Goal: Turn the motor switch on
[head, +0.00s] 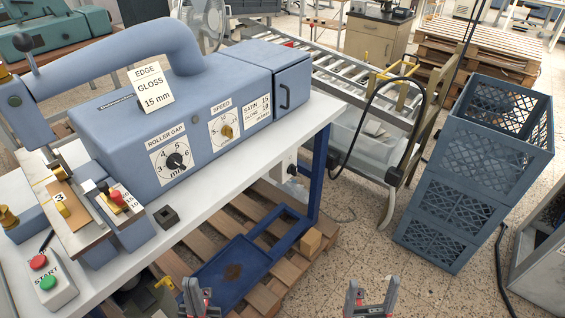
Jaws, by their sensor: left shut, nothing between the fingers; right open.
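A grey control box marked START (45,284) sits at the bench's front left, with a red button (38,262) and a green button (47,283). A small switch-like fitting (292,169) shows under the bench's right end. No label reading motor is legible, so I cannot tell which is the motor switch. My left gripper (197,288) is shut and empty at the bottom edge, before the bench. My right gripper (371,287) is open and empty to its right. Both are apart from the controls.
A blue tray (225,268) and a wooden pallet (190,222) lie below the bench. Stacked blue crates (465,185) stand at the right. A roller conveyor (345,85) runs behind. A dark small block (166,217) sits on the bench. The floor between bench and crates is mostly clear.

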